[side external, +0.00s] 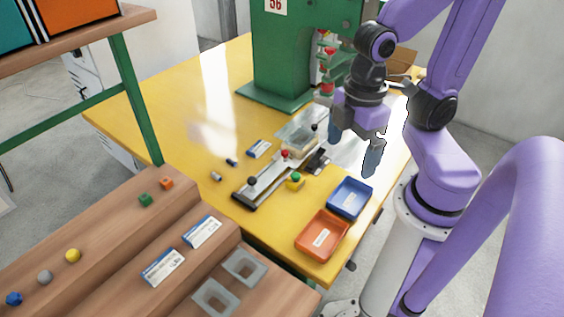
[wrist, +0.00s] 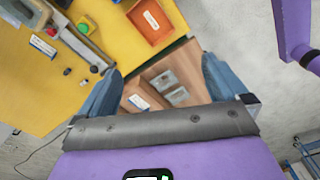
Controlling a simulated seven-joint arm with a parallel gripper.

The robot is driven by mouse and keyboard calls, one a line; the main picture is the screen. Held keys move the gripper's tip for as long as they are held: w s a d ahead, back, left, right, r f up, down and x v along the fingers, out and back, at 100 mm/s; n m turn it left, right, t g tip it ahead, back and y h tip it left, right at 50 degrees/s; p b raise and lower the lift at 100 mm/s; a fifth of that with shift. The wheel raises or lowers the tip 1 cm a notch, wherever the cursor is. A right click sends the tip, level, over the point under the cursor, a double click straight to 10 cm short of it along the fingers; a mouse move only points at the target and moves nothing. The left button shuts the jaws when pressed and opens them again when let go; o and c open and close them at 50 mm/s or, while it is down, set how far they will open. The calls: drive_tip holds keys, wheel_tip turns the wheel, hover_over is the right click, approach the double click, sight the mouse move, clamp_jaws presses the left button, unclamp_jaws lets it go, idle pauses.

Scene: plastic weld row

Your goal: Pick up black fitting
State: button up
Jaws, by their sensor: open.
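A small dark fitting (side external: 231,162), black or dark blue, lies on the yellow table left of the slide fixture. A small grey fitting (side external: 216,176) lies near it. In the wrist view the dark fitting (wrist: 67,71) and the grey one (wrist: 84,83) show at the left, outside the space between my fingers. My gripper (side external: 354,141) is open and empty, raised above the table right of the fixture, well away from the dark fitting. In the wrist view my gripper (wrist: 163,65) has its two blue fingers spread over the stepped wooden shelf.
The slide fixture (side external: 270,178) with knobs and a green button (side external: 295,178) stands between my gripper and the fittings. Blue (side external: 350,198) and orange (side external: 322,235) trays are at the front edge. A green press (side external: 290,55) stands behind. The table's left part is clear.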

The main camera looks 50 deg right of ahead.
drive_tip(key=shift+s+d+f, duration=0.2)
drive_tip(key=shift+s+d, duration=0.15)
drive_tip(key=shift+s, duration=0.25)
drive_tip(key=c, duration=0.5)
drive_tip(key=shift+w, duration=0.1)
drive_tip(key=w+a+n, duration=0.1)
drive_tip(key=w+a, duration=0.4)
drive_tip(key=w, duration=0.6)
drive_tip(key=n, duration=0.4)
hover_over(230, 161)
drive_tip(key=f, duration=2.4)
drive_tip(key=shift+d+f, duration=0.2)
drive_tip(key=shift+d, duration=0.05)
drive_tip(key=shift+a+f, duration=0.15)
drive_tip(key=shift+f, duration=1.2)
drive_tip(key=shift+a+f, duration=0.1)
drive_tip(key=shift+f, duration=1.25)
